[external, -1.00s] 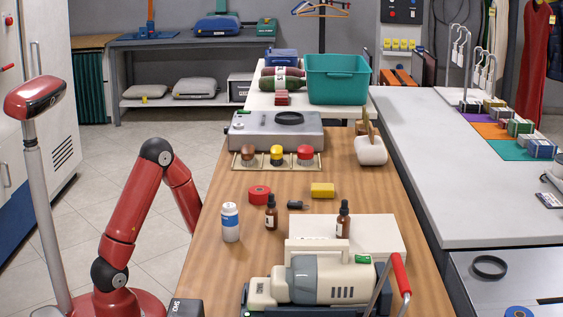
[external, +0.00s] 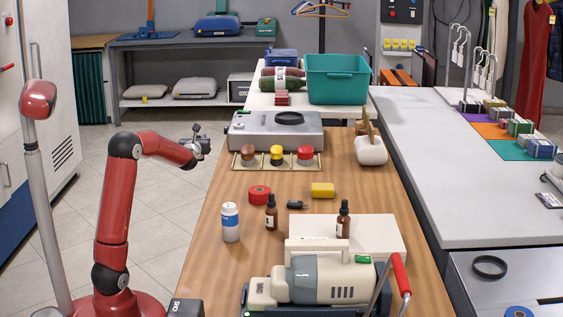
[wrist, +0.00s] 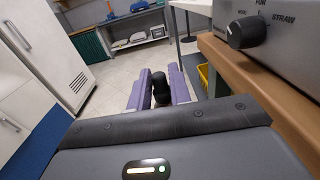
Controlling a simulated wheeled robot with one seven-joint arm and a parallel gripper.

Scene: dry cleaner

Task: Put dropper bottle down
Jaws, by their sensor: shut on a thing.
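My gripper (external: 203,144) is raised at the left of the wooden table, out over the floor near the grey machine. In the wrist view its purple-padded fingers (wrist: 159,90) are shut on a dark thing with a black rounded top, which looks like the dropper bottle (wrist: 160,88). Most of its body is hidden. Two other amber dropper bottles with black tops stand upright: one on the wood (external: 271,213), one at the white board (external: 343,222).
The wooden table (external: 215,268) carries a white bottle (external: 230,222), a red roll (external: 260,194), a yellow block (external: 322,190), a black piece (external: 297,204) and a beige machine (external: 325,279). The grey machine (external: 276,131) stands behind. Bare wood shows at mid-table.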

